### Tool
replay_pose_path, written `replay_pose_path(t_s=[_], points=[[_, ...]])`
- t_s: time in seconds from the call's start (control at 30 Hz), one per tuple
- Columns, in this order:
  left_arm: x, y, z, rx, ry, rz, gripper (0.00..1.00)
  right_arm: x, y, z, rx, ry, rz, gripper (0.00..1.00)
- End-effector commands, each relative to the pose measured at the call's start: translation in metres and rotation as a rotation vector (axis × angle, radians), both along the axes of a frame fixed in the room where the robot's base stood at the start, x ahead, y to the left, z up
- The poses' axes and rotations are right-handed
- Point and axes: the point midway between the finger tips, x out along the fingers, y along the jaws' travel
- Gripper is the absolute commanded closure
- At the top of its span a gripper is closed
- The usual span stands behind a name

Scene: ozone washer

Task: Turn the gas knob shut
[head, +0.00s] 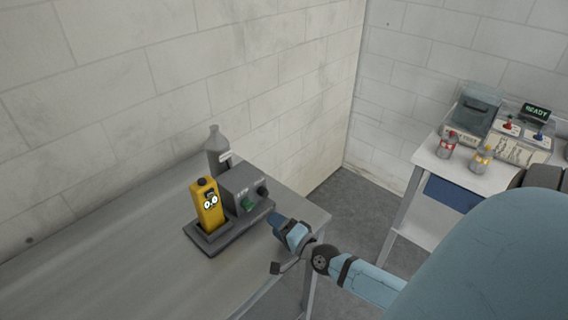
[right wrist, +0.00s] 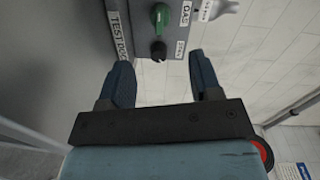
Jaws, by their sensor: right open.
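The green gas knob (head: 248,204) sits on the face of a grey box (head: 240,181) on the bench. In the right wrist view the green knob (right wrist: 160,15) is beside a "GAS" label, with a black knob (right wrist: 158,51) nearer to me. My right gripper (head: 277,222) is at the box's right front side. In its wrist view the gripper (right wrist: 160,66) is open and empty, with its blue fingers apart. The black knob lies just beyond the gap between the fingertips, and the green knob farther on. My left gripper is not in view.
A yellow handheld device (head: 208,205) stands in the dock (head: 212,243) left of the box. A grey bottle (head: 215,146) stands behind it. The left part of the bench (head: 110,255) is clear. A white table (head: 452,173) with small bottles and equipment stands at right.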

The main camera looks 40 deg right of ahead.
Motion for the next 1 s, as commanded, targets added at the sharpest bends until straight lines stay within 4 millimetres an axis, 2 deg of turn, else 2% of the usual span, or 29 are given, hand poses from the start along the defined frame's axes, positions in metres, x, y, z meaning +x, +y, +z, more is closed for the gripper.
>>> replay_pose_path(t_s=[0.1, 0.23, 0.83, 0.93, 1.0], points=[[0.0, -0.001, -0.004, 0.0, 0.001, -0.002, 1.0, -0.016, -0.001, -0.001, 0.0, 0.001, 0.001, 0.42], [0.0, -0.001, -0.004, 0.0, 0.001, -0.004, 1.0, -0.024, -0.001, 0.001, 0.0, 0.0, 0.0, 0.42], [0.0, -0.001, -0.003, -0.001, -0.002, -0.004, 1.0, -0.025, -0.001, 0.002, -0.001, 0.0, 0.002, 0.42], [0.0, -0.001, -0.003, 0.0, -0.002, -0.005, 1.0, -0.028, 0.01, 0.002, -0.033, 0.018, 0.037, 0.42], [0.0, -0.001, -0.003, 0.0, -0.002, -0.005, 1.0, -0.033, 0.029, 0.003, -0.097, 0.054, 0.101, 0.42]])
